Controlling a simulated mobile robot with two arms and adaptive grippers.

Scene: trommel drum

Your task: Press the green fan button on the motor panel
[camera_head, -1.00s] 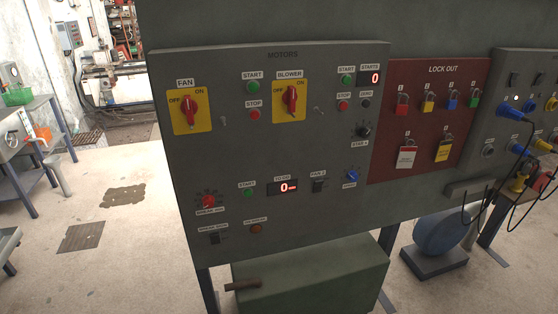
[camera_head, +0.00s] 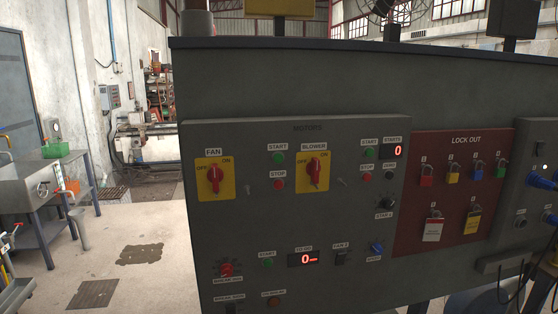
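The grey motor panel (camera_head: 330,230) faces me in the middle of the view. A fan switch (camera_head: 215,178), a red rotary handle on a yellow plate marked OFF and ON, sits at its upper left. Right of it, a green button (camera_head: 279,158) lies under a START label, above a red stop button (camera_head: 279,184). A blower switch (camera_head: 315,173) of the same kind is to their right. Another green start button (camera_head: 369,153) and a lower green button (camera_head: 267,262) also show. Neither of my grippers is in view.
A dark red lock-out board (camera_head: 452,190) with several padlocks is right of the motor panel. A metal bench (camera_head: 45,195) is at the left. Bare floor (camera_head: 140,225) lies between bench and panel.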

